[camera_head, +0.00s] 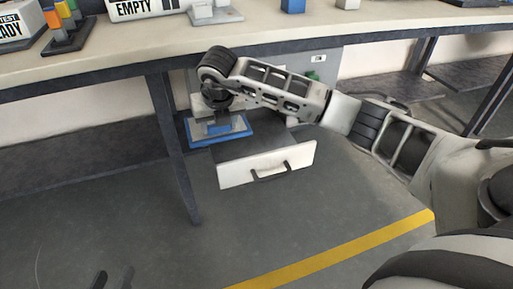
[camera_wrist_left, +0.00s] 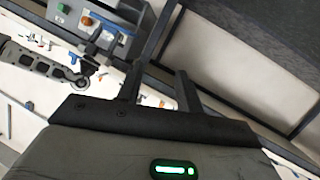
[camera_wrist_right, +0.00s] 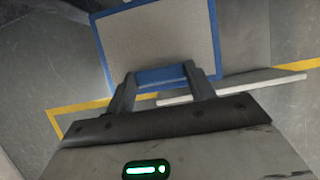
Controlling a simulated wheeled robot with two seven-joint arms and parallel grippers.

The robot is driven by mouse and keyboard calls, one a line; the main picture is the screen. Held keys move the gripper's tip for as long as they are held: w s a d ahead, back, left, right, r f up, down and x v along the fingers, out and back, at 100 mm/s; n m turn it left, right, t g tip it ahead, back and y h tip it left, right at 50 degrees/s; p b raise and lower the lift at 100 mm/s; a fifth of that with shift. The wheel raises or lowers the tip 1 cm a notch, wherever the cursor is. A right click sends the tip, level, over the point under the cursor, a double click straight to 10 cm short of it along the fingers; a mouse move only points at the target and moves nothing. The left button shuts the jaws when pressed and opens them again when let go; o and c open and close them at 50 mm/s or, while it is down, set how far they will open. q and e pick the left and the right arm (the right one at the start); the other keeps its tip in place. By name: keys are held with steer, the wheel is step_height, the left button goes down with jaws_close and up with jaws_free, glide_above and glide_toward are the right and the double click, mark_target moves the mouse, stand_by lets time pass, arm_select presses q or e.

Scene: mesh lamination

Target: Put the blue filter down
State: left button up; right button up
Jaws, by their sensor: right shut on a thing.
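The blue filter (camera_head: 238,134) has a blue frame around a grey mesh panel. It also fills the upper middle of the right wrist view (camera_wrist_right: 155,42). My right gripper (camera_wrist_right: 160,74) is shut on its blue edge grip and holds it below the tabletop, beside an open white drawer (camera_head: 236,174). In the head view, my right wrist hides part of the filter. I cannot tell whether it touches anything beneath it. My left gripper (camera_head: 113,279) is at the bottom left of the head view, over the floor. It is open and empty, with its fingers apart in the left wrist view (camera_wrist_left: 165,75).
The drawer sticks out from a grey cabinet (camera_head: 325,62) under the workbench (camera_head: 90,57). A dark table leg (camera_head: 175,150) stands just left of the filter. A white box marked EMPTY (camera_head: 140,8) and coloured pieces sit on top. The floor in front is clear.

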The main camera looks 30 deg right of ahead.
mark_target(244, 124)
steer(key=d+f, duration=0.1)
steer(key=d, duration=0.1)
steer(key=d+f+b, duration=0.1)
steer(key=d, duration=0.1)
steer(key=d+f, duration=0.1)
steer(key=d, duration=0.2)
steer(key=shift+s+f+b, duration=0.1)
steer(key=shift+f+b, duration=0.1)
steer(key=shift+b, duration=0.15)
steer(key=d+f, duration=0.1)
steer(key=f, duration=0.1)
steer(key=d+f+b, duration=0.1)
steer(key=d+f, duration=0.1)
steer(key=shift+d+f+b, duration=0.7)
steer(key=shift+d+f, duration=0.15)
steer(key=shift+f, duration=0.1)
step_height(244, 124, down, 3)
steer(key=shift+a+r+b, duration=0.15)
steer(key=shift+r+b, duration=0.05)
steer(key=shift+b, duration=0.15)
steer(key=o, duration=1)
arm_select(q)
steer(key=shift+w+d+r+n+t+h, duration=0.25)
steer(key=shift+d+r+n+t+h, duration=0.4)
steer(key=shift+r+n+h, duration=0.3)
